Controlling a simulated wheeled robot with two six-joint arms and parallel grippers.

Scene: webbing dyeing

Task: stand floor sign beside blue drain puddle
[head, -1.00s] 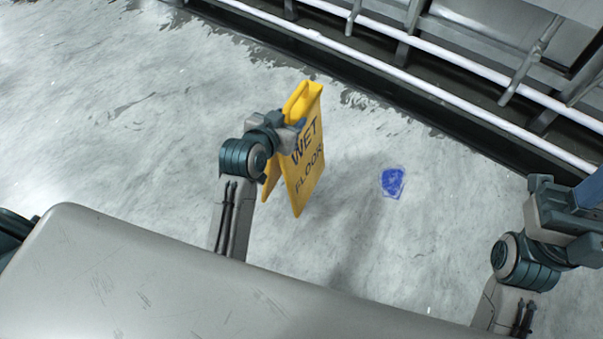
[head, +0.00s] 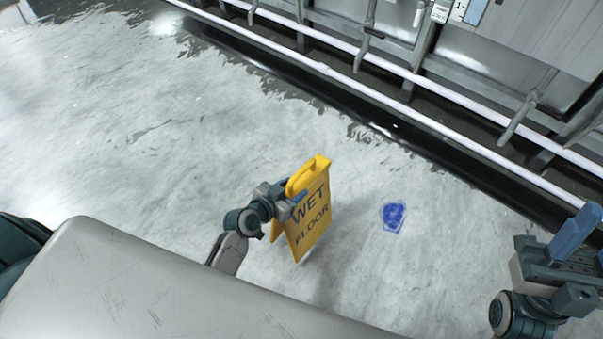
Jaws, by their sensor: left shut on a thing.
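The yellow floor sign (head: 317,222), lettered WET FLOOR, is in the middle of the head view. My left gripper (head: 290,196) is shut on it near its top left edge. The sign is upright, with its two panels a little apart at the bottom. I cannot tell whether its feet touch the floor. The blue puddle (head: 394,216) is a small patch on the floor to the right of the sign, with a clear gap between them. My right gripper (head: 580,245) is at the right edge, partly cut off, away from the sign and puddle; its jaw state is unclear.
Pale wet floor (head: 150,150) is open to the left and around the puddle. A dark gutter and white rails (head: 400,72) run diagonally along the back, below grey metal machinery (head: 540,40).

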